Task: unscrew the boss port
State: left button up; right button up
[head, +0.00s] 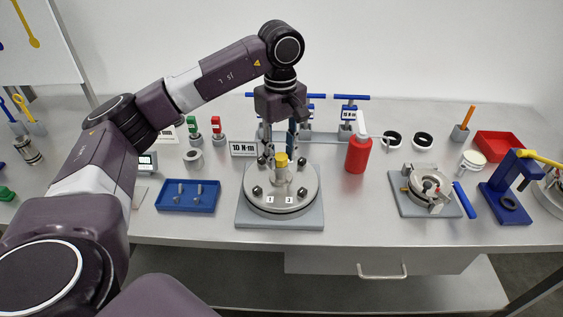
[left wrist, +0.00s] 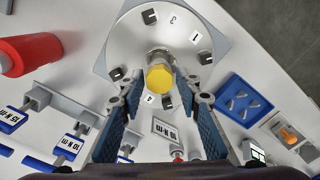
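The boss port (head: 281,175) stands upright in the middle of a round metal lid on a grey square base (head: 280,219), with a yellow hexagonal cap (head: 281,160) on top. Several dark bolts sit around the lid. My left gripper (head: 280,151) points down over the port. In the left wrist view the gripper (left wrist: 161,92) is open, with its blue-padded fingers spread either side of the yellow cap (left wrist: 160,78). Gaps show between the fingertips and the cap, so it appears not gripped. My right gripper is in neither view.
A blue tray (head: 163,207) with small metal pins lies left of the base. A red bottle (head: 358,155) stands to the right. Behind is a rack of blue-handled torque wrenches (head: 348,111). A grey fixture (head: 446,208) sits further right. The bench front is clear.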

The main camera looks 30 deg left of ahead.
pick_arm(q)
jog(key=m, duration=0.5)
jog(key=m+b, duration=0.1)
jog(key=m, duration=0.4)
jog(key=shift+c, duration=0.2)
grip_shut()
jog(key=n, duration=0.3)
jog(key=shift+n+p, duration=0.3)
jog(key=shift+n, duration=0.6)
